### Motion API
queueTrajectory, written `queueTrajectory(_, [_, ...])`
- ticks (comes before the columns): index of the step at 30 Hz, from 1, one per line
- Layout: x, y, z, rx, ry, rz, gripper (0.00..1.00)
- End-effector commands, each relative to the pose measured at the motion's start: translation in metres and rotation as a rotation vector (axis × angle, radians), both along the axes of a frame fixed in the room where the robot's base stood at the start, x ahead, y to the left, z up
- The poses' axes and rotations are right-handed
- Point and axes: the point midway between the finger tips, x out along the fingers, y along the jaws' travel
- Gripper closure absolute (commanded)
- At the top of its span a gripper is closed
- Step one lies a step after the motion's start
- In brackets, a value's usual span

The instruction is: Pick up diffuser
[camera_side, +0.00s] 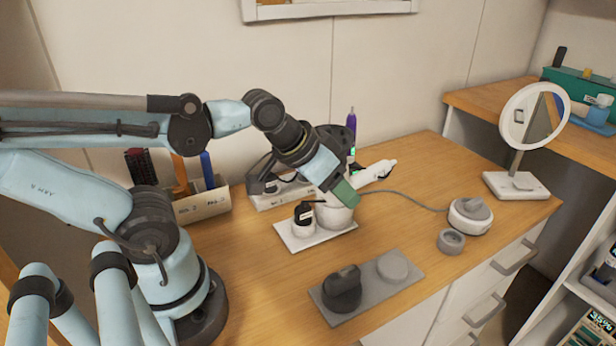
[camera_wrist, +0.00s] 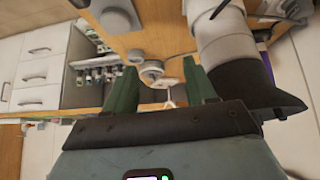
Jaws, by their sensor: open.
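A black flared bowl, which looks like the diffuser (camera_wrist: 258,88), sits at the end of a white cylindrical body (camera_wrist: 222,38) at the right of the wrist view. I cannot tell for certain that this is the piece named. In the side view the black flared piece (camera_side: 343,138) is partly hidden behind my wrist, with the white body (camera_side: 336,216) below it. My gripper (camera_side: 345,194) points down and right in front of the white body. In the wrist view its green fingers (camera_wrist: 160,68) are apart with nothing held between them.
A grey tray (camera_side: 376,298) holds a black knobbed piece (camera_side: 342,290) and a grey disc (camera_side: 392,265). A small black-capped jar (camera_side: 304,220) stands beside the white body. A corded white puck (camera_side: 470,216), grey ring (camera_side: 451,241) and mirror (camera_side: 519,117) stand right.

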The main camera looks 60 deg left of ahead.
Motion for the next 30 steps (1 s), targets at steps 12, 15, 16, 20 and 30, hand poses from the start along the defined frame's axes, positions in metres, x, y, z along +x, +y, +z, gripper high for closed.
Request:
queueTrajectory(12, [0.055, -0.009, 0.159, -0.06, -0.302, -0.157, 0.45])
queueTrajectory(15, [0.061, -0.004, 0.197, -0.043, -0.378, -0.173, 0.45])
queueTrajectory(16, [0.062, -0.003, 0.207, -0.037, -0.398, -0.177, 0.45])
queueTrajectory(20, [0.063, 0.004, 0.246, -0.007, -0.477, -0.18, 0.45])
queueTrajectory(30, [0.066, 0.012, 0.263, 0.007, -0.349, -0.229, 0.45])
